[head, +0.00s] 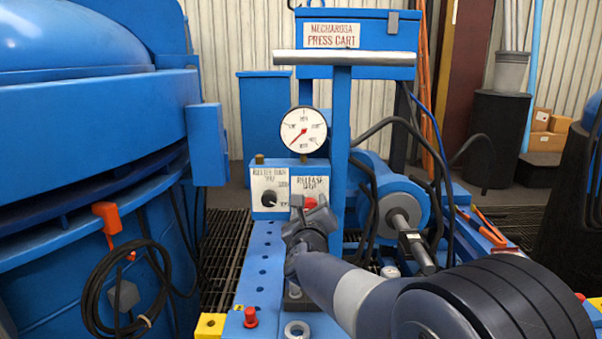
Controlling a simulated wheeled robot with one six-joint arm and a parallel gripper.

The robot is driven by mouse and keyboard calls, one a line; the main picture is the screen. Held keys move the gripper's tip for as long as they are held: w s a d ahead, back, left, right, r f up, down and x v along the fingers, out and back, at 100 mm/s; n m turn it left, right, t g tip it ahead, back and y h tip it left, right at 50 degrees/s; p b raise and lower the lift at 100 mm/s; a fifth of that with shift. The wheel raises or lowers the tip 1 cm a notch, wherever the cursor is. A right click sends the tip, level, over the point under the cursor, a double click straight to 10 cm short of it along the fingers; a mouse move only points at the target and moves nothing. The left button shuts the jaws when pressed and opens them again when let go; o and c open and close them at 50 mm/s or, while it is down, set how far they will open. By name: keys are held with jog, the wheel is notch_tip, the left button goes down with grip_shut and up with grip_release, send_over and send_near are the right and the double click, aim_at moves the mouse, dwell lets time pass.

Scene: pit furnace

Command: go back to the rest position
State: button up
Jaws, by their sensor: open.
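My arm reaches in from the lower right of the head view. My gripper (309,207) is at the middle, in front of the release panel (311,186) of the blue press cart. Its grey jaws are open, and nothing shows between them. A red release button (310,202) shows just beyond the jaws; I cannot tell whether they touch it. The gripper hides the panel's lower part.
A round pressure gauge (303,130) stands above the panel, with a black knob (269,198) at its left. A T-shaped post (341,140) rises close behind my gripper. The blue furnace (90,150) fills the left. Black hoses (375,195) hang at the right.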

jog(key=shift+m+p, duration=0.6)
jog(key=shift+m, duration=1.7)
